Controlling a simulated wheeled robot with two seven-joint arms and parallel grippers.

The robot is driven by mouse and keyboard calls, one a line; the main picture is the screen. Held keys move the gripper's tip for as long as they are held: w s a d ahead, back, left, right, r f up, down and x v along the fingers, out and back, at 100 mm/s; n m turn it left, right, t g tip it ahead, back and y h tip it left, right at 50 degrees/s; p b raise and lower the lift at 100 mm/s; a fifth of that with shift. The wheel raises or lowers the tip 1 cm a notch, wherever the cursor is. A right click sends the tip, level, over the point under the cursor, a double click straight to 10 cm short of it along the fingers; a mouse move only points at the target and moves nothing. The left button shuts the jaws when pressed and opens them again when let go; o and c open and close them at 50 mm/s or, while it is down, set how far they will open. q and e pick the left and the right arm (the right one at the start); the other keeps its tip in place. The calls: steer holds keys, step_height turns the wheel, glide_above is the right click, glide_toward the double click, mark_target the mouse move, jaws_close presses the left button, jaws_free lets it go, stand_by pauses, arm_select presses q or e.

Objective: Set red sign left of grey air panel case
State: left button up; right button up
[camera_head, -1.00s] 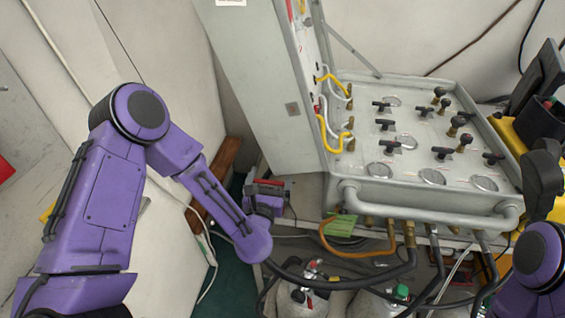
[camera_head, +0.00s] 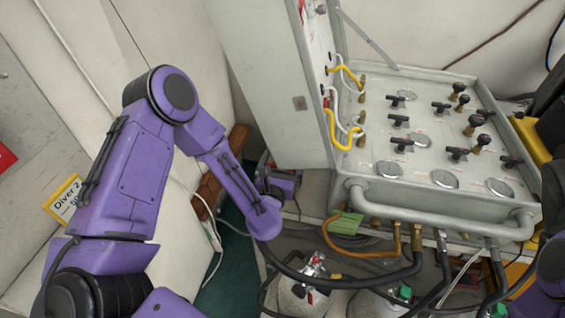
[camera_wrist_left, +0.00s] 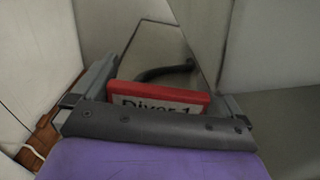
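The red sign (camera_wrist_left: 160,98), lettered "Diver 1", shows in the left wrist view with its lower part hidden behind my gripper's dark palm. My left gripper (camera_wrist_left: 165,90) has its fingers wide apart, one at each end of the sign. The sign's left end looks close to one finger, and a small gap shows at its right end. In the head view my left gripper (camera_head: 282,172) is low, left of the grey air panel case (camera_head: 440,205) and its raised lid (camera_head: 285,80), and mostly hides the sign. My right gripper is not in view.
A yellow "Diver 2" sign (camera_head: 65,198) is at the left, partly behind my arm. Hoses, cylinders (camera_head: 300,295) and a green tag (camera_head: 347,222) are below the case front. A brown wooden rail (camera_head: 212,190) runs along the left wall. The open lid stands close to my left gripper.

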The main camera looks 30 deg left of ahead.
arm_select(q)
steer(key=shift+s+r, duration=0.15)
steer(key=shift+r, duration=0.1)
steer(key=shift+s, duration=0.3)
steer(key=b+v, duration=0.1)
steer(key=v, duration=0.1)
steer(key=b+v, duration=0.1)
steer(key=v, duration=0.2)
steer(key=b+v, duration=0.2)
steer(key=v, duration=0.1)
steer(key=shift+s+d+f, duration=0.15)
steer(key=shift+s+f, duration=0.05)
steer(key=shift+f, duration=0.05)
steer(key=s+a+f+m+g, duration=0.2)
steer(key=s+f+m+g, duration=0.2)
steer(key=s+f+m, duration=0.3)
steer(key=s+a+f+m+g, duration=0.2)
steer(key=s+f+m+g, duration=0.3)
steer(key=m, duration=0.9)
steer(key=s+a+f+m+g+h+p, duration=0.1)
steer(key=s+f+m+g, duration=0.4)
steer(key=s+f+m, duration=0.6)
steer(key=shift+s+a+f, duration=0.25)
steer(key=shift+a+f, duration=0.4)
steer(key=shift+a, duration=0.15)
